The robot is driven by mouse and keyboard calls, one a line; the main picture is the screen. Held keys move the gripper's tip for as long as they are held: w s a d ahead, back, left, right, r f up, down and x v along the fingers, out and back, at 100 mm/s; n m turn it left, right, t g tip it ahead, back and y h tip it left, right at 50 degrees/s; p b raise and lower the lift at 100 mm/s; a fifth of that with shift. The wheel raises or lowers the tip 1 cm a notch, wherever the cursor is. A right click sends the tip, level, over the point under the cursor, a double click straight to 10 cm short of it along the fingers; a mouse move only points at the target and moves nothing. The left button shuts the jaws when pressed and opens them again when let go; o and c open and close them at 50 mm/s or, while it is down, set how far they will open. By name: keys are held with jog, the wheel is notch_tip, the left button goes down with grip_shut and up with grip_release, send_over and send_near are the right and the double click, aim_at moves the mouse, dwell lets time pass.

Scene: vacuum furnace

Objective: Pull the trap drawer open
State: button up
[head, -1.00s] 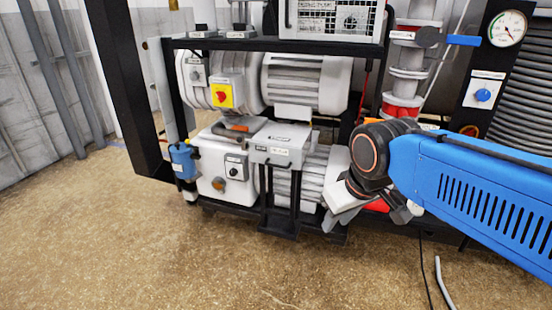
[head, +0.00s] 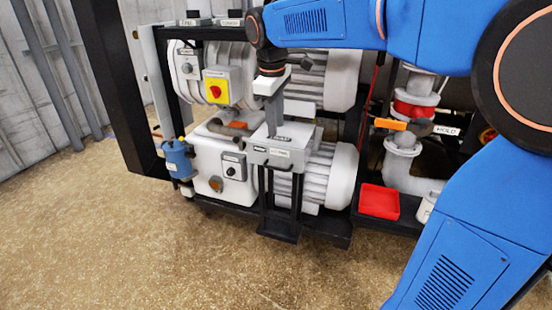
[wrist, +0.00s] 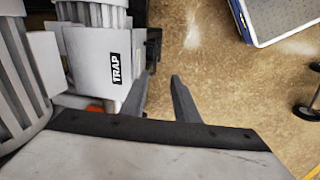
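The trap drawer (head: 283,147) is a light grey box with small labels and a dark front handle (head: 276,165). It sits on a black stand low at the front of the pump rack. In the wrist view its pale surface with the TRAP label (wrist: 92,57) is at upper left. My gripper (head: 271,125) points down over the drawer's top in the head view. In the wrist view my gripper (wrist: 163,92) shows two dark fingers apart with floor between them, so it is open and empty. Whether a finger touches the drawer cannot be told.
Pumps (head: 330,80) stand behind the drawer, with a yellow-and-red switch (head: 216,87) at left. A red tray (head: 379,201) lies to the right. The floor (head: 180,260) in front is clear. A blue-edged cart (wrist: 285,20) shows at upper right in the wrist view.

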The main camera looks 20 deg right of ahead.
jog(key=w, duration=0.2)
send_near(275, 162)
jog(key=shift+n, duration=0.3)
jog(key=s+f, duration=0.1)
jog(key=f, duration=0.3)
jog(key=s+f, duration=0.1)
jog(key=f, duration=0.1)
jog(key=shift+s+a+f, duration=0.15)
jog(key=shift+s+f, duration=0.15)
jog(key=shift+f, duration=0.1)
grip_shut()
